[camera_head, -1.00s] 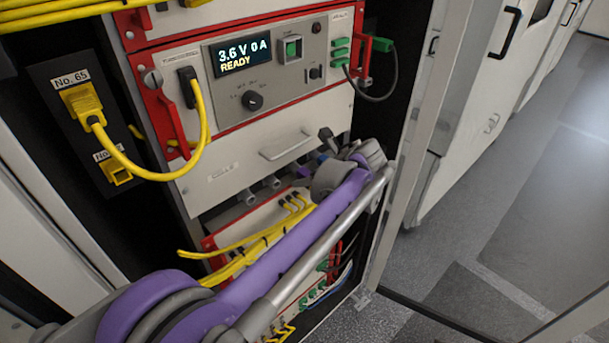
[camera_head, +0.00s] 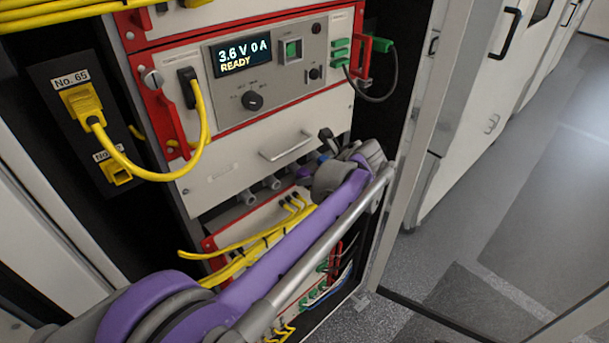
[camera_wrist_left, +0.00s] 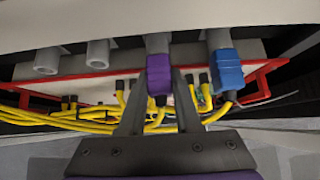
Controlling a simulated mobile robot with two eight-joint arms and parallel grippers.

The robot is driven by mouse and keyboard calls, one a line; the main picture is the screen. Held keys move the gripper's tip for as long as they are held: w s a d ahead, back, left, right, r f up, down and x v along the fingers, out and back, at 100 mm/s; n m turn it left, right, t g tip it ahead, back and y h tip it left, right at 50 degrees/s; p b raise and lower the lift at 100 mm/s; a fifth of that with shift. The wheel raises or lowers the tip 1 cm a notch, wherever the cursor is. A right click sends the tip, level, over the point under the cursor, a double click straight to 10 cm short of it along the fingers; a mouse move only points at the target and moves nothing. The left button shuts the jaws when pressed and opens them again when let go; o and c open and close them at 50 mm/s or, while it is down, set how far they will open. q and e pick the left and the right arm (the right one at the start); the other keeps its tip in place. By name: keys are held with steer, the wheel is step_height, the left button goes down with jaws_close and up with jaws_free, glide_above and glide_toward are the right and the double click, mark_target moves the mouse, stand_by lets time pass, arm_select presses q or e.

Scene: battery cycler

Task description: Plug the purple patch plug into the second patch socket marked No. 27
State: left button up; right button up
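The purple patch plug (camera_wrist_left: 159,78) sits at the end of a grey stub under the white panel in the left wrist view. My left gripper (camera_wrist_left: 160,80) has one finger on each side of it, and the fingers appear closed against its sides. In the head view my left gripper (camera_head: 325,170) is at the lower edge of the white panel, largely hidden by my own arm. I cannot read a No. 27 mark. A label reading No. 65 (camera_head: 71,79) shows at left, above a yellow plug (camera_head: 82,103). My right gripper is out of view.
A blue plug (camera_wrist_left: 224,72) hangs close to the right of the purple one; two bare grey stubs (camera_wrist_left: 98,53) are to the left. Yellow cables (camera_head: 250,250) run below. A lower yellow socket (camera_head: 116,173) has a partly covered label. The cabinet door frame (camera_head: 405,180) stands right.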

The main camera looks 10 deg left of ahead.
arm_select(q)
steer(key=shift+c, duration=0.9)
steer(key=s+d, duration=0.3)
steer(key=d, duration=0.2)
steer(key=shift+s+d, duration=0.25)
stand_by(0.4)
stand_by(0.4)
steer(key=s+a+n+t+h, duration=0.1)
steer(key=s+n+t+h, duration=0.2)
steer(key=s+n+t, duration=0.75)
steer(key=w+a+m+t, duration=0.1)
steer(key=w+a+t, duration=0.1)
steer(key=w+a, duration=0.3)
steer(key=shift+w+a+h+p, duration=0.15)
steer(key=shift+w+h+p, duration=0.15)
steer(key=shift+h+p, duration=0.1)
stand_by(0.3)
